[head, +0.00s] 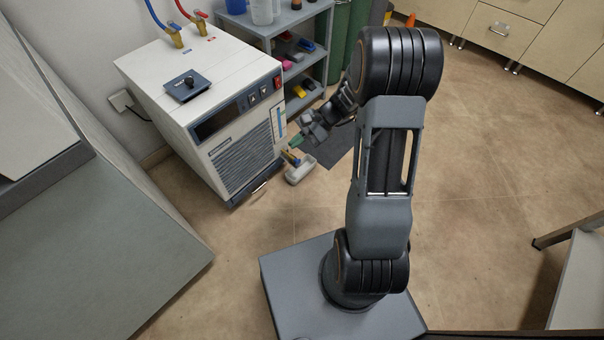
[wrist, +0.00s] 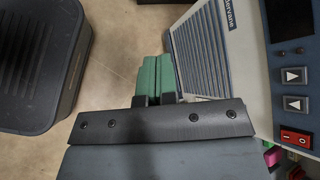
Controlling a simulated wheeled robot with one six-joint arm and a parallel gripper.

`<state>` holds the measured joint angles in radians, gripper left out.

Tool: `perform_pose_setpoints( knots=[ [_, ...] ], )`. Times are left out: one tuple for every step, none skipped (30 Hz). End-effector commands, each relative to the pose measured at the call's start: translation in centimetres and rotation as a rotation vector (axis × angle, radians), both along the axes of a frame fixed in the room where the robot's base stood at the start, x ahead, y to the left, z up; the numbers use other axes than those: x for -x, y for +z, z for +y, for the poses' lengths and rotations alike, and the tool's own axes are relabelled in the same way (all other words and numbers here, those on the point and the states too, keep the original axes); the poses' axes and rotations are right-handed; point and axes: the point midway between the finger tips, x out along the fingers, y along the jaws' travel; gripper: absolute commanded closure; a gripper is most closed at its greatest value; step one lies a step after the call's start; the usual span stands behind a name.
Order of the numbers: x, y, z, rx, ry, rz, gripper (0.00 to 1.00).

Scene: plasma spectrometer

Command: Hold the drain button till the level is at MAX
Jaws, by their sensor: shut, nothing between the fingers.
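The white chiller unit (head: 190,110) stands on the floor with its control panel on the upper front. Two arrow buttons (head: 258,95) and a red rocker switch (head: 277,82) sit on that panel; the wrist view shows the upper arrow button (wrist: 294,75) and the lower one (wrist: 294,104). I cannot read which control is the drain button. A narrow level strip (head: 278,122) runs down the front's right side; its level is too small to read. My gripper (head: 296,140) is shut and empty, its green fingers (wrist: 155,75) apart from the panel buttons and before the lower front.
A brass drain tap (head: 291,157) is low at the unit's right corner, above a pale tray (head: 300,172). A grey shelf (head: 262,27) with bottles and coloured items stands behind. A grey-topped bench (head: 90,230) is at left.

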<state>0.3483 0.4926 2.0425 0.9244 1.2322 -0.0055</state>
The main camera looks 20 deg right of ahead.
Motion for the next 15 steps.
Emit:
perform_pose_setpoints(
  knots=[
    [-1.4, -4.8, -0.9, -0.093, -0.097, 0.054, 1.00],
    [-2.2, -6.6, -1.4, -0.149, -0.156, 0.078, 1.00],
    [-3.2, -9.0, -2.2, -0.220, -0.235, 0.106, 1.00],
    [-3.9, -10.9, -2.8, -0.271, -0.294, 0.124, 1.00],
    [-4.5, -12.7, -3.5, -0.323, -0.354, 0.141, 1.00],
    [-5.2, -15.3, -4.5, -0.388, -0.433, 0.161, 1.00],
    [-5.7, -17.1, -5.2, -0.434, -0.491, 0.173, 1.00],
    [-6.1, -19.0, -6.0, -0.478, -0.548, 0.183, 1.00],
    [-6.4, -21.4, -7.0, -0.533, -0.622, 0.194, 1.00],
    [-6.6, -23.2, -7.7, -0.574, -0.676, 0.200, 1.00],
    [-6.7, -24.9, -8.4, -0.609, -0.728, 0.207, 1.00],
    [-6.7, -27.0, -9.3, -0.654, -0.794, 0.210, 1.00],
    [-6.7, -28.6, -10.0, -0.684, -0.841, 0.213, 1.00],
    [-6.6, -30.1, -10.6, -0.712, -0.886, 0.215, 1.00],
    [-6.4, -31.9, -11.4, -0.745, -0.941, 0.215, 1.00]
  ],
)
